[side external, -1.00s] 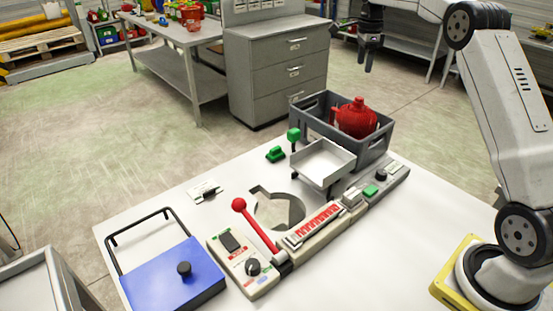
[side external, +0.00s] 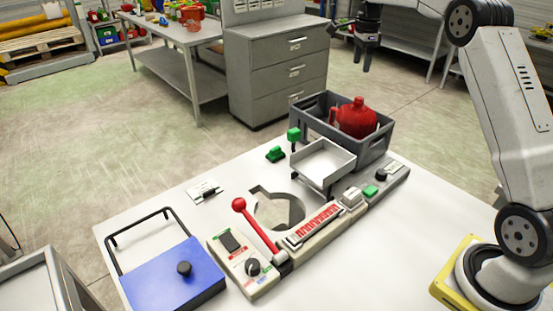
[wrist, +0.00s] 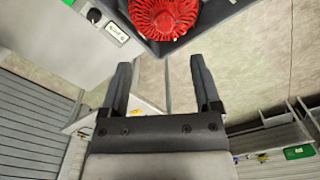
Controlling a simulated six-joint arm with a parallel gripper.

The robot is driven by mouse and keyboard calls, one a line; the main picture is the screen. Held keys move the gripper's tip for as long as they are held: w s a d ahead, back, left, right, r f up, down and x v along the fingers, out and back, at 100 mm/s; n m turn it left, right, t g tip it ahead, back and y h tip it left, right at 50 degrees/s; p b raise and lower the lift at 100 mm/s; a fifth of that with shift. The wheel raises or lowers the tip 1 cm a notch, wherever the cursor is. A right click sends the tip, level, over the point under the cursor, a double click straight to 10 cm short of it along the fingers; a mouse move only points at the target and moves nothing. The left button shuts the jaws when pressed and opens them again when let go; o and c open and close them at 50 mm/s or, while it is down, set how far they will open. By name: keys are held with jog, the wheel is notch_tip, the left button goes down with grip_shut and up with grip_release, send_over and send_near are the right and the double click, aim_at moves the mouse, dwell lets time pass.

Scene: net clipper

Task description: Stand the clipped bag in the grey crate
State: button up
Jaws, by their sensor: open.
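The red bag (side external: 355,117) stands upright inside the grey crate (side external: 377,152) at the far right end of the white table. It narrows to a red neck at the top. In the wrist view the red net bag (wrist: 165,12) shows at the top edge, cut off by the frame, with the crate's corner (wrist: 160,52) around it. My gripper (side external: 363,62) is up above and behind the crate, clear of the bag. In the wrist view my gripper (wrist: 162,75) has its two fingers wide apart with nothing between them.
A grey drawer cabinet (side external: 277,80) stands behind.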

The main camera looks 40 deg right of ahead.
jog(key=s+a+f+n+t, duration=0.1)
jog(key=s+a+f+n, duration=0.25)
jog(key=a+n, duration=0.35)
jog(key=s+a+f+n, duration=0.35)
jog(key=a+n, duration=0.25)
jog(key=a, duration=0.4)
jog(key=s+a+f+n, duration=0.4)
jog(key=s+a+n, duration=0.1)
jog(key=s, duration=0.3)
jog(key=s+a+f+n+t, duration=0.1)
jog(key=s+a+f+n, duration=0.3)
jog(key=s, duration=0.4)
jog(key=shift+s+a+f+n+t, duration=0.15)
jog(key=shift+s+a+n+t, duration=0.25)
jog(key=shift+n, duration=0.7)
jog(key=shift+w, duration=0.1)
